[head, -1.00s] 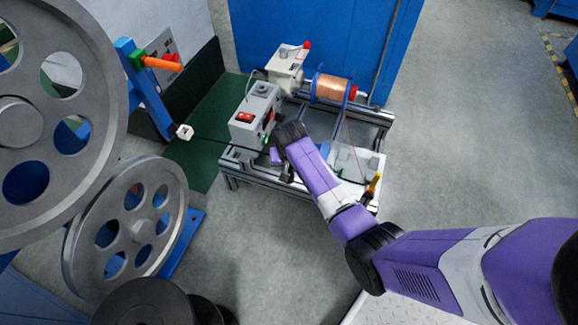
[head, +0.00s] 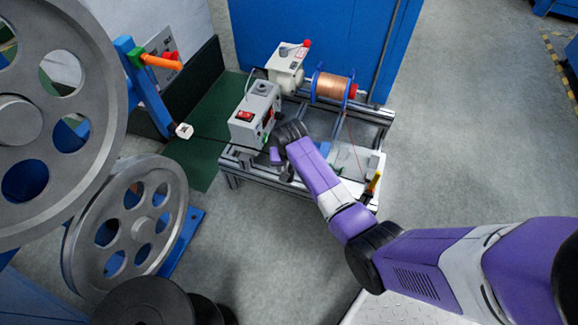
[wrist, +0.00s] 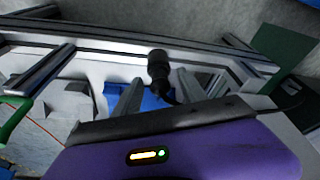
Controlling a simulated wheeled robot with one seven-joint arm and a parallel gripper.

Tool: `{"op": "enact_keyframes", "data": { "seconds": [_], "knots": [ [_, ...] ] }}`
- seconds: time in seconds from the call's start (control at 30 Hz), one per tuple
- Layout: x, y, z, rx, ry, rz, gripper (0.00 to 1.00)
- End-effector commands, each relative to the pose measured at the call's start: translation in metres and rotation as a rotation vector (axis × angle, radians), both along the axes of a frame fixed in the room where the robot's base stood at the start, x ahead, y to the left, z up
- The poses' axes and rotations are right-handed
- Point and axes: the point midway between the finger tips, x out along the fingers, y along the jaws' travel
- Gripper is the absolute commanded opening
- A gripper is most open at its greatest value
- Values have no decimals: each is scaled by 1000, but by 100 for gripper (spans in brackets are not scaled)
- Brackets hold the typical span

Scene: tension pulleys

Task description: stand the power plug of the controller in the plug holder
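The black power plug (wrist: 158,68) shows in the wrist view between the two grey fingers of my gripper (wrist: 159,82). The fingers stand apart, with a gap seeming to show on each side of the plug. A dark cable curves from its lower end. A blue piece (wrist: 150,103) lies behind and below it; I cannot tell whether this is the plug holder or whether the plug touches it. In the head view my gripper (head: 278,154) is beside the grey controller box (head: 255,115) with its red switch, and the plug is hidden or too small to make out.
The metal profile frame (head: 240,168) carries a copper wire spool (head: 333,88) and a cream motor unit (head: 287,66). Large grey pulleys (head: 125,230) stand at the left.

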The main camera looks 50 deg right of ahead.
Motion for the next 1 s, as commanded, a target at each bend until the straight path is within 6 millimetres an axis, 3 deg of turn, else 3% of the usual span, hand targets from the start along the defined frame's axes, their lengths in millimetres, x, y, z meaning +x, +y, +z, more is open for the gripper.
{"op": "enact_keyframes", "data": {
  "seconds": [0.17,0.6,1.0],
  "knots": [
    [0,1,5,-1,-1,0,49],
    [-11,13,67,0,-1,1,49],
    [-14,15,75,0,0,0,49]
  ]
}}
